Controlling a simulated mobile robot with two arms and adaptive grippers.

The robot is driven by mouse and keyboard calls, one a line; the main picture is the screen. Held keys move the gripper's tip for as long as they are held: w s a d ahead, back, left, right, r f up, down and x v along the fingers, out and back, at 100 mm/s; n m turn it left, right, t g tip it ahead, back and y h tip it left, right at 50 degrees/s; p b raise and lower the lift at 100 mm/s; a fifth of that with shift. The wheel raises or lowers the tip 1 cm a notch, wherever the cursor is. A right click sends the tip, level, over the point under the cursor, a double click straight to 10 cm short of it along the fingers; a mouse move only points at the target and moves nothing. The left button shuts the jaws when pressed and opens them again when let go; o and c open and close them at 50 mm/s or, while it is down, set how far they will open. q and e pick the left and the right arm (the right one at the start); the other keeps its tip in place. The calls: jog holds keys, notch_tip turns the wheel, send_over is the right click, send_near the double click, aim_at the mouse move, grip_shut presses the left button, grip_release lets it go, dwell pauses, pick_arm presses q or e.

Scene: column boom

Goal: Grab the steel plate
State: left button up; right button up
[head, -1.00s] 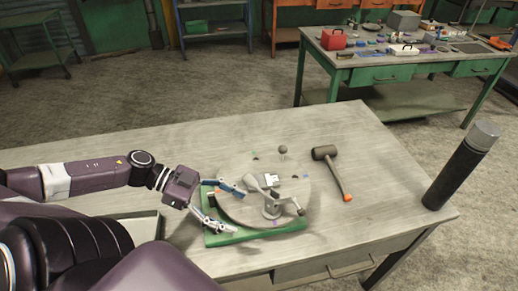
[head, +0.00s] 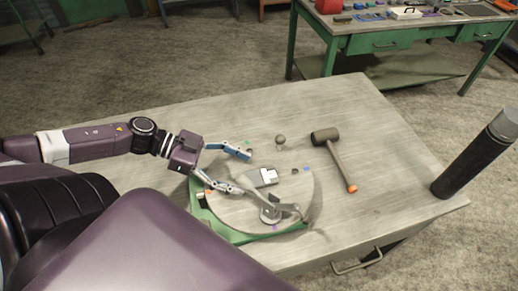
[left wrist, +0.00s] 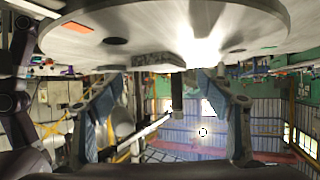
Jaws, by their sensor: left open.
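A small grey steel plate (head: 262,178), with a pale patch on top, lies on a round grey disc (head: 238,213) over a green base (head: 205,216). My left gripper (head: 246,172) is open and empty, just left of the plate, with one finger toward the back and one toward the front. In the left wrist view the disc (left wrist: 165,28) shows upside down at the top. A speckled block (left wrist: 158,62), apparently the plate's edge, shows between the spread fingers (left wrist: 163,85) and is not gripped. My right gripper is out of view.
A metal arm with a round foot (head: 269,214) stands on the disc in front of the plate. A ball knob (head: 280,140) stands behind it. A mallet (head: 335,158) lies to the right. A dark cylinder (head: 475,158) stands at the table's right edge. The table's back left is clear.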

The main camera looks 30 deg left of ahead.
aim_at(257, 179)
pick_arm(q)
jog(key=shift+x, duration=1.05)
jog(key=shift+w+d+f+b, duration=0.3)
jog(key=shift+d+f+b, duration=0.1)
jog(key=shift+d, duration=0.15)
grip_shut()
